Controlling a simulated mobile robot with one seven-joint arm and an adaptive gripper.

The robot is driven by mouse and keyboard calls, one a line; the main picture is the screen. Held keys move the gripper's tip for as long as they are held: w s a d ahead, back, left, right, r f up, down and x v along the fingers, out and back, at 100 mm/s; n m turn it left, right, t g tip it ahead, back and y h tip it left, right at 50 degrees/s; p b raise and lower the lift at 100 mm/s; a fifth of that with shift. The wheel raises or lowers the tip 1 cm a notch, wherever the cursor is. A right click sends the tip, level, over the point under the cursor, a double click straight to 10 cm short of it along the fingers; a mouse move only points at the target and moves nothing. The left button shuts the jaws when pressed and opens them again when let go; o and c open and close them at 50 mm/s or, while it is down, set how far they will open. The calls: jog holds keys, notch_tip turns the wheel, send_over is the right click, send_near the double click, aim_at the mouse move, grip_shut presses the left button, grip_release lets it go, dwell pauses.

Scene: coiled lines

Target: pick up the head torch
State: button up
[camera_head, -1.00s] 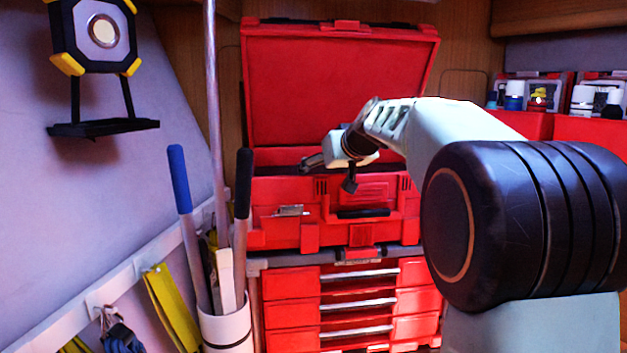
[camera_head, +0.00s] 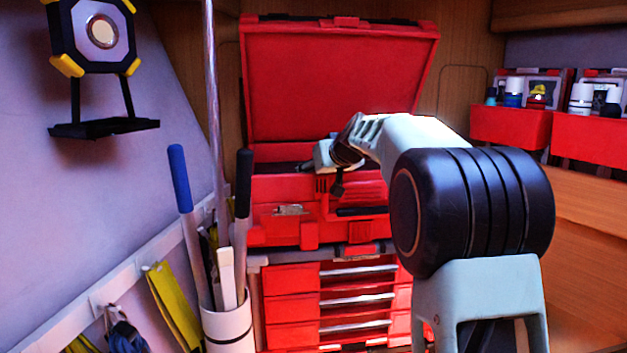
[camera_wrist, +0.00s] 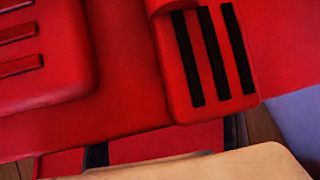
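I cannot make out a head torch in either view. My gripper (camera_head: 306,166) is at the mouth of the open red toolbox (camera_head: 283,229), in front of its raised lid. It is small and partly dark there, and I cannot tell whether its fingers are apart or hold anything. The toolbox's inside is hidden behind its front wall and my arm. The wrist view shows red moulded surfaces (camera_wrist: 110,115), a red tab with black slots (camera_wrist: 212,60) and a tan edge (camera_wrist: 205,165); no fingers or torch show there.
Red drawers (camera_head: 291,308) stand below the toolbox. A white tube (camera_head: 228,328) with upright poles stands to the left. A work lamp (camera_head: 100,35) is on the left wall. Red bins (camera_head: 510,126) with small goods line the right shelf.

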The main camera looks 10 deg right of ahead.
jog(key=c, duration=0.7)
jog(key=shift+c, duration=0.2)
jog(key=shift+r, duration=0.1)
